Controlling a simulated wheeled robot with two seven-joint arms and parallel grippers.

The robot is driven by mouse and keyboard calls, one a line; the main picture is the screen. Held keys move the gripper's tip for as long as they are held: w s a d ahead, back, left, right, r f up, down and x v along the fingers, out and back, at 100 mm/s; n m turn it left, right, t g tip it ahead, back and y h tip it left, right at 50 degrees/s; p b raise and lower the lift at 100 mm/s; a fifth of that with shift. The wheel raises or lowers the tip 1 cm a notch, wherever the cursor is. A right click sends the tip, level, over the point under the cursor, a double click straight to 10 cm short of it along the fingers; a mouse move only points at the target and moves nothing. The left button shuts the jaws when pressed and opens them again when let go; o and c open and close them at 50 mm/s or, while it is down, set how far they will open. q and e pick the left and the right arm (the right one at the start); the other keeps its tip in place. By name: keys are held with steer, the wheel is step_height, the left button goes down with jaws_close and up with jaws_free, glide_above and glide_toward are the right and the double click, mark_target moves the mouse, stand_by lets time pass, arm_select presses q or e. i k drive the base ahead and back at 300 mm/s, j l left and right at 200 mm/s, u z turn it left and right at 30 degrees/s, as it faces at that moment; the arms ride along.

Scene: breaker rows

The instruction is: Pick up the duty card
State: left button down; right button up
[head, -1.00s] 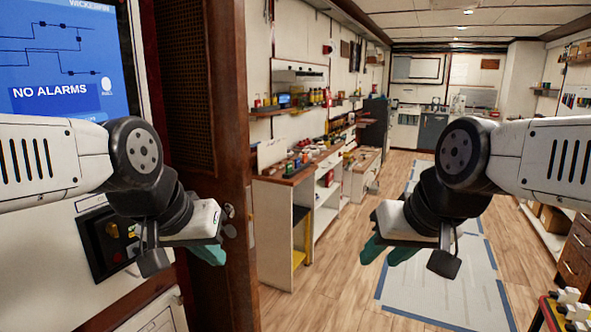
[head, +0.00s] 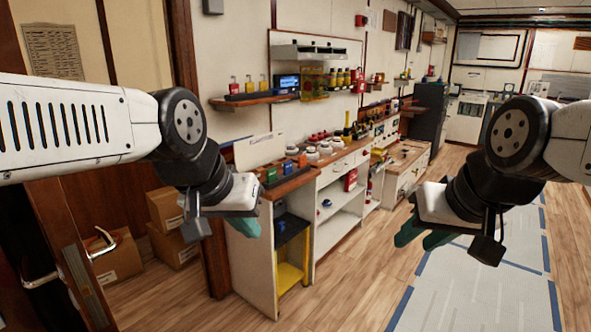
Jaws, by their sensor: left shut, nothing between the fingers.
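I cannot make out a duty card for certain in the head view. A pale upright sheet or panel (head: 260,148) stands at the back of the near workbench, its print too small to read. My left gripper (head: 244,224) is shut and empty, in the air in front of the near end of the workbench. My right gripper (head: 422,236) hangs in the air over the aisle, well apart from the bench. Its teal fingers are partly hidden by its own wrist, and I cannot tell how far apart they are.
The workbench (head: 291,186) along the left wall carries several small coloured items. A shelf (head: 253,100) hangs above it. At left are an open door with a handle (head: 101,243), cardboard boxes (head: 116,256) and a printed wall sheet (head: 52,51). The aisle floor (head: 350,285) is clear.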

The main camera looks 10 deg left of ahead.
mark_target(271, 174)
steer(key=i+l, duration=0.3)
steer(key=i, duration=0.2)
steer(key=i+l+u, duration=0.1)
steer(key=i+l, duration=0.15)
steer(key=i, duration=0.2)
steer(key=i+j, duration=0.3)
steer(key=i, duration=0.2)
steer(key=i+j+u, duration=0.1)
steer(key=i+j, duration=0.25)
steer(key=i, duration=0.1)
